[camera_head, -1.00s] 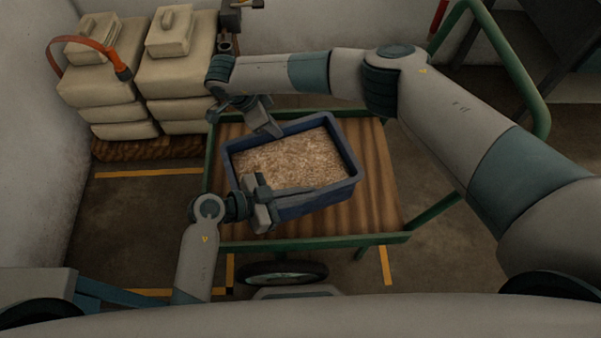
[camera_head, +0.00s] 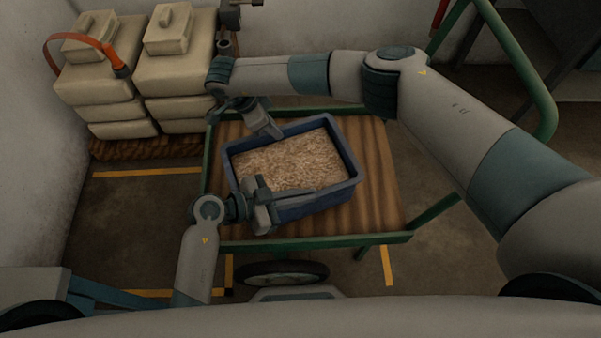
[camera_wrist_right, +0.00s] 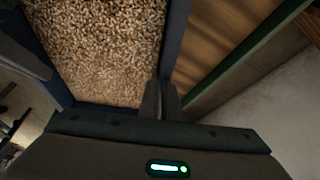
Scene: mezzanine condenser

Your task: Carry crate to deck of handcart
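The blue crate (camera_head: 322,201), filled with tan pellets, is over the wooden deck (camera_head: 384,190) of the green-framed handcart (camera_head: 325,241). It sits turned slightly relative to the deck edges. I cannot tell if its base touches the boards. My left gripper (camera_head: 264,204) is at the near wall, its fingers on either side of the rim and seemingly shut on it. My right gripper (camera_head: 268,126) is at the far left part of the crate's rim. In the right wrist view, its fingers (camera_wrist_right: 162,100) are close together on the crate wall (camera_wrist_right: 175,45).
Stacked pale sacks (camera_head: 140,90) stand on a pallet at the back left, with an orange handle-like loop. The cart's green push handle (camera_head: 510,65) rises at the right. A cart wheel (camera_head: 283,273) shows in front. Bare deck lies right of the crate.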

